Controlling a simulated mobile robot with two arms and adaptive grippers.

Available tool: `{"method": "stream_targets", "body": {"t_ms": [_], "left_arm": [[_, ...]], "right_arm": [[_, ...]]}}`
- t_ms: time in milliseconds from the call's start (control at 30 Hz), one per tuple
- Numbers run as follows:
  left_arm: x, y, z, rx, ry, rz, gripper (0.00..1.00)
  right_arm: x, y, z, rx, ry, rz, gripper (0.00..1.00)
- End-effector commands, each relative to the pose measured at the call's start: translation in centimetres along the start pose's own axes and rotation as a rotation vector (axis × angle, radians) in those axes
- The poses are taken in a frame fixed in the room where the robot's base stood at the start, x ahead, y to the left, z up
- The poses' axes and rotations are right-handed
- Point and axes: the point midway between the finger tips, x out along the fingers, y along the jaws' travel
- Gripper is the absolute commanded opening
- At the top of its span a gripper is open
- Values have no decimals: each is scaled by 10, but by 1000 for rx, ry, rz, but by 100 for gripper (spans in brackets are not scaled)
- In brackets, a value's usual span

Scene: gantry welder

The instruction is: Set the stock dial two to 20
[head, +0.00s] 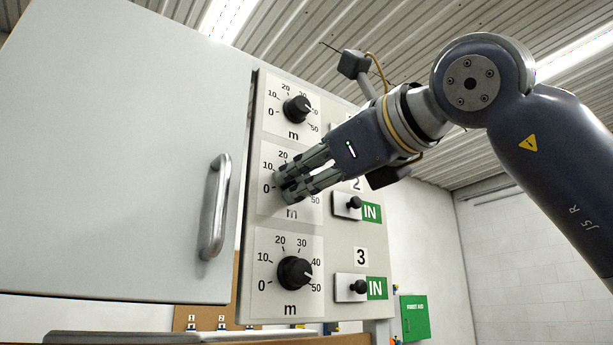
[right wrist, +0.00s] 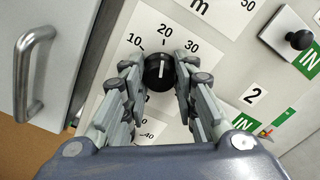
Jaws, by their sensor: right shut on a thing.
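Stock dial two is the middle dial on the grey panel, with a white scale plate (head: 268,207). In the head view its knob is mostly hidden behind my fingers. My right gripper (head: 285,187) comes in from the right and is shut on this knob. In the right wrist view the black round knob (right wrist: 159,72) sits between the two fingertips of the gripper (right wrist: 160,78). A white pointer line on the knob points up, roughly toward the mark at 20. My left gripper is in neither view.
Similar dials sit above (head: 297,109) and below (head: 295,273). Small black-knobbed switches (head: 354,202) beside green IN labels are at the right of the panel. A white cabinet door with a metal handle (head: 215,207) stands close at the left.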

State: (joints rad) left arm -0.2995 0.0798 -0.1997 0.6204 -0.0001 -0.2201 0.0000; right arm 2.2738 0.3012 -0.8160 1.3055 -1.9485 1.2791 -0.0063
Motion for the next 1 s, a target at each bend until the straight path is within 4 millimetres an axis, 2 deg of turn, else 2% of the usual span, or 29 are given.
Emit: {"method": "stream_targets", "body": {"t_ms": [267, 300, 367, 767, 867, 1000], "left_arm": [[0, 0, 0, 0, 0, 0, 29], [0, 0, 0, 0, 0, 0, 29], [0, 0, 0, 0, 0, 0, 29], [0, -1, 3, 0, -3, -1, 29], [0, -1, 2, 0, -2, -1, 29], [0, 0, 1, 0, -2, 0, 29]], "right_arm": [[1, 2, -2, -1, 6, 5, 3], [1, 2, -2, -1, 6, 5, 36], [1, 2, -2, -1, 6, 5, 48], [-4, 0, 0, -1, 1, 1, 48], [-16, 0, 0, -1, 1, 1, 48], [-45, -1, 0, -2, -1, -1, 48]]}}
